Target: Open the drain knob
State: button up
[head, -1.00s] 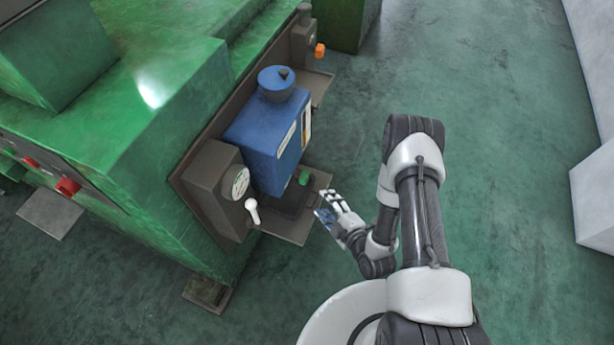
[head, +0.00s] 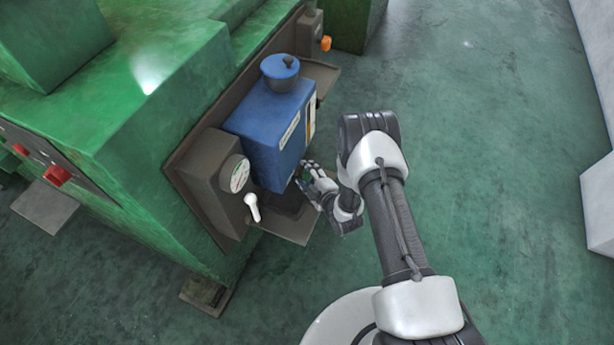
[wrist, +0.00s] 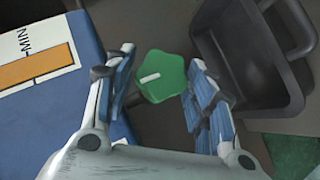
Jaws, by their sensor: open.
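The drain knob is a green lobed knob with a white mark on its face; in the wrist view the green knob (wrist: 163,77) sits between and just beyond my fingertips. My gripper (wrist: 160,85) is open, with a blue-padded finger on each side of the knob. Whether a finger touches it I cannot tell. In the head view my gripper (head: 308,178) is at the lower right corner of the blue tank (head: 262,135), and the knob is mostly hidden there. The tank's side with its "MIN" label (wrist: 40,60) fills the left of the wrist view.
A dark open container with a handle (wrist: 255,60) stands right of the knob in the wrist view. In the head view a gauge (head: 236,174) and a white lever (head: 252,207) are on the brown housing left of the tank. Open floor (head: 460,170) lies to the right.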

jog(key=shift+w+a+f, duration=0.1)
jog(key=shift+w+a, duration=0.05)
jog(key=c, duration=0.8)
